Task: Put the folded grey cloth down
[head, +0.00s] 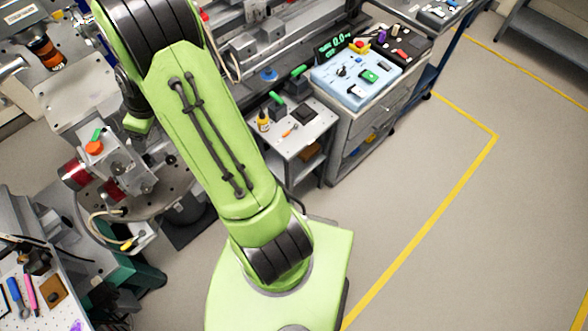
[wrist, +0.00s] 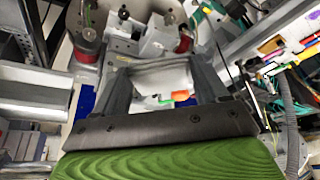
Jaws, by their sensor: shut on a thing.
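In the wrist view my gripper (wrist: 164,80) reaches away from the camera, with one dark finger on each side. A pale grey, flat piece that looks like the folded grey cloth (wrist: 160,74) spans between the fingers, and the gripper is shut on it. The cloth is held up in front of metal equipment; I cannot tell how far it is from any surface. In the head view my green arm runs up out of the top left of the picture, so neither gripper nor cloth shows there.
A small grey side table (head: 310,128) holds a yellow bottle and small tools. Beside it is a drawer cabinet with a light blue tray (head: 335,88). Metal beamline equipment (head: 120,165) crowds the left. A pegboard bench (head: 70,312) is at lower left. Floor at right is clear.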

